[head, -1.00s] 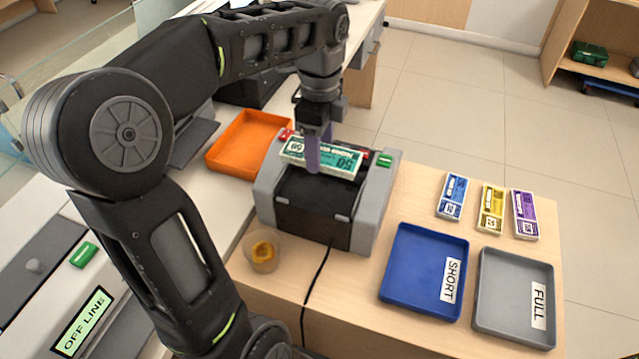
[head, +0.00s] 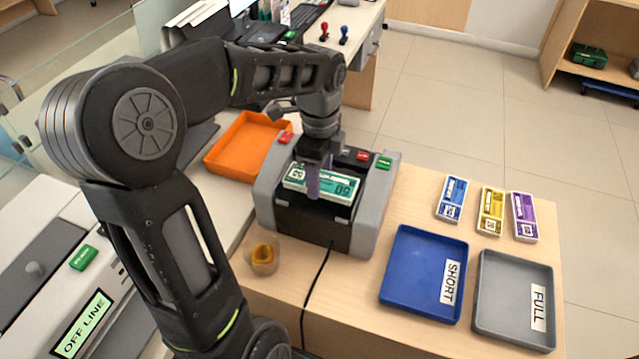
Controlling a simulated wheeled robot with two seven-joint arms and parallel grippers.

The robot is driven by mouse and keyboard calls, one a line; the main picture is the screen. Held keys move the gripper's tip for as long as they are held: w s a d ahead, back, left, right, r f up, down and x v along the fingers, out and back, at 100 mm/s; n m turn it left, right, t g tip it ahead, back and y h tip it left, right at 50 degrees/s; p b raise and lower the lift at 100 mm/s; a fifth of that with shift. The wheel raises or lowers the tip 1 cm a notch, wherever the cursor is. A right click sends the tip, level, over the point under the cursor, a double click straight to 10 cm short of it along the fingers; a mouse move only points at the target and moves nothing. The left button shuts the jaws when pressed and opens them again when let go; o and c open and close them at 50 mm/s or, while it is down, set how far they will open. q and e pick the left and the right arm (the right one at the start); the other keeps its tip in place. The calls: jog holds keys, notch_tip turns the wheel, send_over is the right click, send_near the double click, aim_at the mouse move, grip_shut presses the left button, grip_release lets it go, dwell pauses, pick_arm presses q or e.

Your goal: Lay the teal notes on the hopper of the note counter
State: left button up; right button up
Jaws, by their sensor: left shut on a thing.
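The teal notes (head: 336,188) are a banded bundle lying across the top of the note counter, between its two grey sides. The note counter (head: 373,215) is grey and black and stands on the wooden counter top. My left gripper (head: 314,190) points down and is shut on the teal notes near their middle. The notes are at the hopper (head: 290,210), the dark area between the sides; I cannot tell whether they touch it. My right gripper is not in view.
An orange tray (head: 213,162) lies behind left of the note counter. Blue (head: 452,198), yellow (head: 491,210) and purple (head: 524,217) bundles lie at right, behind the blue SHORT tray (head: 410,285) and grey FULL tray (head: 500,315). A small cup (head: 263,262) and a black cable (head: 316,280) are in front.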

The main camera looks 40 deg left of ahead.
pick_arm(q)
jog(key=shift+f, duration=1.5)
jog(key=shift+f, duration=0.15)
jog(key=o, duration=1.4)
jog(key=shift+o, duration=0.2)
notch_tip(320, 180, up, 12)
jog(key=shift+r, duration=0.2)
